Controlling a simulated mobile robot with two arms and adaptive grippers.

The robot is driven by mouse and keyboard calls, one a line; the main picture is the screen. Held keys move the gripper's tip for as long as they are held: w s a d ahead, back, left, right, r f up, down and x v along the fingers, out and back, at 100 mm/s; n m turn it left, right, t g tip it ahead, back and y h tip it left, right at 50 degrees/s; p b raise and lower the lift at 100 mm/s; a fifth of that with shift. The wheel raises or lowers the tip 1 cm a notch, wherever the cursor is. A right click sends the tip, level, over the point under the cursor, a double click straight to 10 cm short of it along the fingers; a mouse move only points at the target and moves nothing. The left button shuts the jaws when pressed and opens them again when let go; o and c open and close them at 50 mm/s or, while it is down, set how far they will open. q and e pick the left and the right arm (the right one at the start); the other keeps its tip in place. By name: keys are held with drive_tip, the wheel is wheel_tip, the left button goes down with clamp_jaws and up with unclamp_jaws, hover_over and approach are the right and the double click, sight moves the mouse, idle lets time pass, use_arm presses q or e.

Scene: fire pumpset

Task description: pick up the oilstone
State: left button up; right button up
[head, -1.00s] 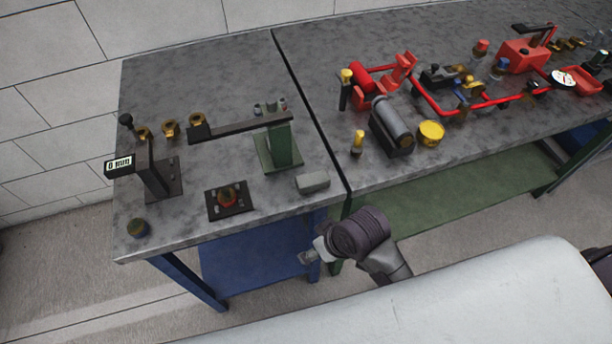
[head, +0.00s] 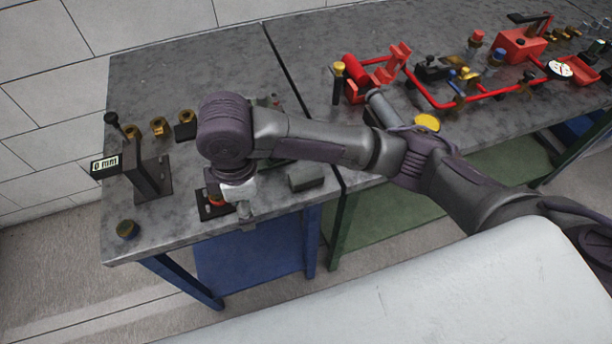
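The oilstone (head: 307,178) looks to be the plain grey block lying near the front edge of the left table, close to the seam. My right arm reaches in from the right, over the tables. My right gripper (head: 246,222) hangs at the front edge of the left table, left of the grey block and apart from it. It is mostly hidden under its wrist, and its fingers are too small to read. My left gripper is out of view.
A dark plate with a red-brown part (head: 212,201) lies beside the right gripper. A gauge stand reading 0 mm (head: 152,178) and brass fittings (head: 159,127) stand left. Red piping (head: 430,100) covers the right table. My arm hides most of the green stand.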

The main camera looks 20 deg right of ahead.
drive_tip(key=w+d+r+h, duration=0.5)
drive_tip(key=w+d+r, duration=0.1)
drive_tip(key=d+r, duration=0.15)
hover_over(305, 175)
drive_tip(key=a, duration=0.2)
drive_tip(key=shift+n, duration=0.3)
wheel_tip(305, 175, down, 8)
drive_tip(key=shift+s+f, duration=0.1)
drive_tip(key=shift+f, duration=0.15)
drive_tip(key=p+x, duration=0.1)
drive_tip(key=x, duration=0.4)
drive_tip(key=shift+f, duration=0.15)
clamp_jaws()
